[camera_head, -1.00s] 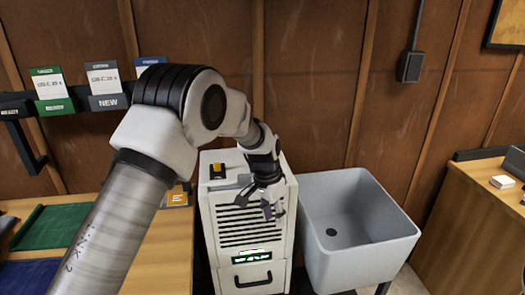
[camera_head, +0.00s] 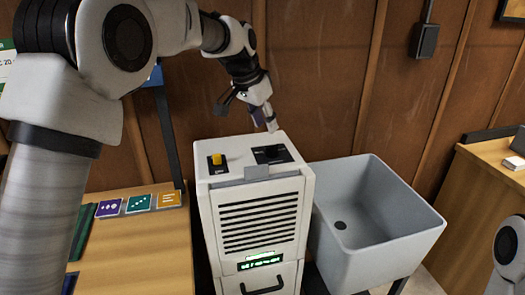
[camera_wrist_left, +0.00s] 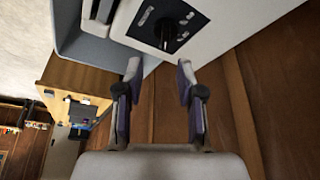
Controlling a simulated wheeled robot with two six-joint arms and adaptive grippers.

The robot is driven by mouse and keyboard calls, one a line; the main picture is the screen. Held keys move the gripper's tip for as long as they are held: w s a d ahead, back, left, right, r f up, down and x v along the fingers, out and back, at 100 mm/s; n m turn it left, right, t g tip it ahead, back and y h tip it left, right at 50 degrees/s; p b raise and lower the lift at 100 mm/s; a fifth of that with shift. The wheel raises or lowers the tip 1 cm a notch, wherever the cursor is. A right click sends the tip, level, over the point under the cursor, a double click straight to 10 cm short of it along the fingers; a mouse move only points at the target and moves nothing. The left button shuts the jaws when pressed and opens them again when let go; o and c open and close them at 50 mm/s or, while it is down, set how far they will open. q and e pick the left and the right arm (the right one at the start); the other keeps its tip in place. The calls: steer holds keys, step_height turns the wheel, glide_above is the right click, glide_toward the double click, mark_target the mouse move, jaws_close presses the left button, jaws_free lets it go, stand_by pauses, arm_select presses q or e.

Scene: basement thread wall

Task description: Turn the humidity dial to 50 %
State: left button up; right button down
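The humidity dial (camera_head: 270,153) sits on a black panel on top of the white dehumidifier (camera_head: 259,220), toward its back right. In the left wrist view the dark dial knob (camera_wrist_left: 166,32) shows on its panel, with pale markings around it. My left gripper (camera_head: 264,118) is above the back of the dehumidifier, close to the dial panel and apart from it. In the left wrist view the gripper (camera_wrist_left: 160,72) is open and empty, its two fingers spread below the dial in the picture. The dial's setting is too small to read. My right gripper is out of view.
A yellow switch (camera_head: 217,159) is on the top left of the dehumidifier. A lit green display (camera_head: 260,262) and a handle are on its front. A grey sink (camera_head: 390,245) stands close on the right. A wooden table (camera_head: 150,245) with coloured cards is on the left.

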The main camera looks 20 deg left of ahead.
mark_target(271, 147)
arm_select(q)
steer(key=x, duration=0.7)
steer(key=shift+w+a+f, duration=0.2)
steer(key=shift+a+f, duration=0.1)
steer(key=shift+f, duration=0.1)
steer(key=shift+w+a+f, duration=0.1)
steer(key=shift+w+f, duration=0.05)
steer(key=shift+f, duration=0.25)
steer(key=shift+r, duration=0.1)
jaws_close()
